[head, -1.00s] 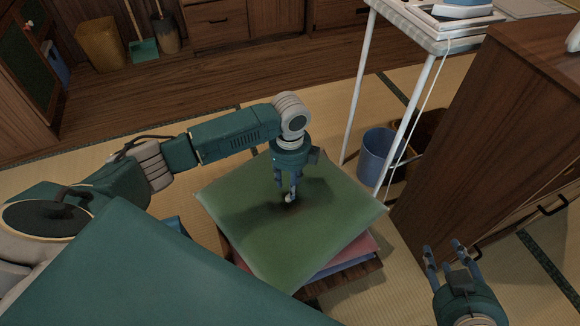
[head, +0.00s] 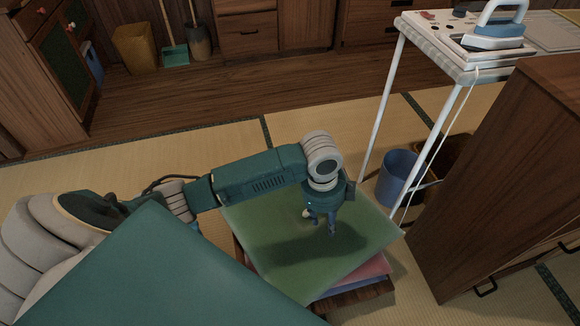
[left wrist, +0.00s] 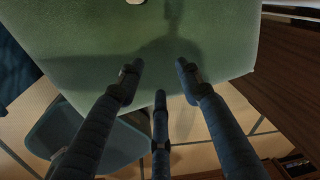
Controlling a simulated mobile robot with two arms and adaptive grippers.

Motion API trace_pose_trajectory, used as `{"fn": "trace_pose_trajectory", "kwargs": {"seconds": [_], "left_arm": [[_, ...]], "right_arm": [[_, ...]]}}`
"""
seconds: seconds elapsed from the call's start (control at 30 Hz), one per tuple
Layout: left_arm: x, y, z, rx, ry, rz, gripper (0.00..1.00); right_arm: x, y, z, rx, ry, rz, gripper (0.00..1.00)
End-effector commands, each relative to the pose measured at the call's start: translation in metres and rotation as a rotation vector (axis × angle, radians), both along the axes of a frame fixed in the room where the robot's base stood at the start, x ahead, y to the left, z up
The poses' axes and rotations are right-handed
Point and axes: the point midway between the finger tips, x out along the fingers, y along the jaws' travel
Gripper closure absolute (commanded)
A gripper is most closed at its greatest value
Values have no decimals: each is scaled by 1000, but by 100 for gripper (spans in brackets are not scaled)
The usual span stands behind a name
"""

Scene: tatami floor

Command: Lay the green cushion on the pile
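The green cushion (head: 285,248) lies flat on top of a pink cushion (head: 375,267) and a blue one, whose edges show at the front right. The pile rests on a low wooden stand (head: 352,297). My left gripper (head: 323,225) is over the middle of the green cushion, apart from it and empty. In the left wrist view its fingers (left wrist: 158,72) are spread open, with the green cushion (left wrist: 90,50) and its pale centre button (left wrist: 133,17) beyond them. My right gripper is not in view.
A white ironing table (head: 440,62) with an iron (head: 495,38) stands behind right. A blue bin (head: 398,178) is under it. A wooden cabinet (head: 500,190) stands close on the right. Tatami floor is clear behind the pile.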

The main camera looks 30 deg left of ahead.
Motion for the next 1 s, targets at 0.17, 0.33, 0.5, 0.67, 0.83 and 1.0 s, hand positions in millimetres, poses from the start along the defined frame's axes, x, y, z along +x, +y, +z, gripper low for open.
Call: {"fn": "trace_pose_trajectory", "kwargs": {"seconds": [0.17,0.33,0.5,0.67,0.83,1.0], "left_arm": [[-48,-56,-10,-169,-46,314,64],[-83,-62,-3,-297,-73,712,64],[-115,-27,8,-359,-107,1125,64],[-140,11,16,-364,-147,1387,64],[-150,28,21,-360,-171,1487,64],[-150,28,20,-360,-172,1490,64]], "right_arm": [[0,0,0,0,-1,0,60],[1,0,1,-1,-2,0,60],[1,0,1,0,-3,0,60],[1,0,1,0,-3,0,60],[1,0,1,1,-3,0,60],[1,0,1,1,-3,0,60]]}}
